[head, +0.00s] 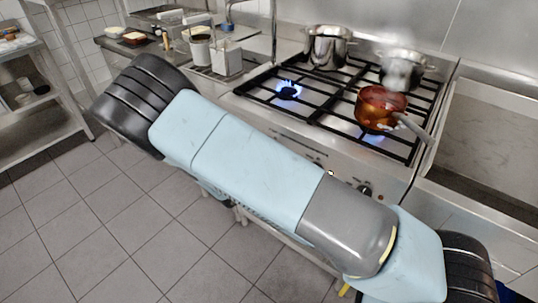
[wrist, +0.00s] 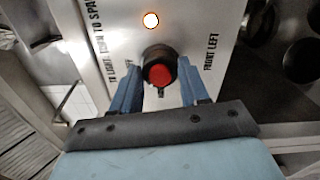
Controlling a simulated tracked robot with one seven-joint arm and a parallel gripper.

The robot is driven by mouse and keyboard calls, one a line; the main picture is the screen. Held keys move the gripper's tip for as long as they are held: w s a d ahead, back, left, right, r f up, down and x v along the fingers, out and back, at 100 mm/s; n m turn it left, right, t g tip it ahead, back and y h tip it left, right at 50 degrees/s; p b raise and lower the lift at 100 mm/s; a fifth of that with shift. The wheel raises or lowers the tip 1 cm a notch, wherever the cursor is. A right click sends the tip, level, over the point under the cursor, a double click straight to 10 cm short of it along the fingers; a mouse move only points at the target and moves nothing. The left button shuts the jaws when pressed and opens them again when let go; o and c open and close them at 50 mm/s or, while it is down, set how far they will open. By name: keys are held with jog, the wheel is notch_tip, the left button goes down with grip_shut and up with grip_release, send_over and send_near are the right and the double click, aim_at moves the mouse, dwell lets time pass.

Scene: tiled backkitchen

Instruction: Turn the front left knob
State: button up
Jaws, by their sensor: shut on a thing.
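The front left knob (wrist: 160,72) is black with a red centre and shows in the wrist view on a pale panel, beside the printed words "FRONT LEFT". My gripper (wrist: 161,84) has its two blue fingers on either side of the knob and is shut on it. In the head view my arm hides the gripper and this knob. The stove (head: 272,112) has a blue flame (head: 288,91) on its uncovered left front burner.
A copper pan (head: 380,106) stands over another blue flame. A steel pot (head: 327,46) and a steaming pot (head: 402,68) stand at the back. Another black knob (head: 364,191) shows on the front panel. A lit round lamp (wrist: 151,20) is near the gripped knob. Tiled floor (head: 70,215) is clear at left.

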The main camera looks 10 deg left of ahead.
jog(key=m, duration=0.7)
jog(key=shift+s+f, duration=0.1)
jog(key=shift+f, duration=0.1)
jog(key=m, duration=0.5)
jog(key=shift+a+r+m, duration=0.1)
jog(key=shift+r+m, duration=0.05)
jog(key=shift+m, duration=0.25)
jog(key=o, duration=1)
jog(key=shift+o, duration=0.2)
jog(key=v, duration=1.3)
jog(key=shift+s+a, duration=0.15)
jog(key=shift+s, duration=0.1)
jog(key=shift+s, duration=0.1)
